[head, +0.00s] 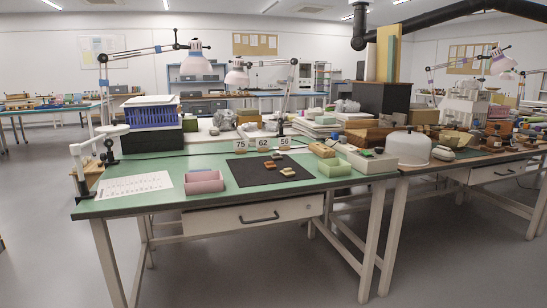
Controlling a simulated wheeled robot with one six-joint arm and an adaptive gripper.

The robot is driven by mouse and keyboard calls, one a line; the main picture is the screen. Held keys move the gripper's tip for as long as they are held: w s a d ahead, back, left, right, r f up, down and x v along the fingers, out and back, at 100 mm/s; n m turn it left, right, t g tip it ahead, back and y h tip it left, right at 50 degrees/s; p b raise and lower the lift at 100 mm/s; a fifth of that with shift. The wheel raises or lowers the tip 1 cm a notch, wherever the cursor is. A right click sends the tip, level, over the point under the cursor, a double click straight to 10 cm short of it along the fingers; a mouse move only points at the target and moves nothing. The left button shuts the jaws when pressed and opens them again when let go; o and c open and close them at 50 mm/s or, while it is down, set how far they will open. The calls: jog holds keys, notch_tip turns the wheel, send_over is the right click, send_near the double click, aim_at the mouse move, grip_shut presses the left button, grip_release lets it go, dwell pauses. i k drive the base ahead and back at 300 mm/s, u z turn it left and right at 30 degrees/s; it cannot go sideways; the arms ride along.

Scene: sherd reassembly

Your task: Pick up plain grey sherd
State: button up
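Several small sherds lie on a dark mat (240,178) on the green-topped table. One looks grey-green at the mat's back (275,154). An orange-brown sherd (270,164) lies just in front of it, and a paler sherd group (288,172) lies to the front right. The pieces are too small to tell surely which one is the plain grey sherd. My gripper is not in the head view.
A pink tray (204,187) and a marked white sheet (125,187) lie left of the mat. A pale green tray (334,168) is on its right. Number cards (262,142) stand behind. A white dome (408,148) and boxes crowd the right. The floor (60,250) in front is clear.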

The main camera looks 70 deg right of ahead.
aim_at(275, 156)
jog(key=z, duration=0.55)
jog(key=i, duration=0.75)
jog(key=z, duration=0.8)
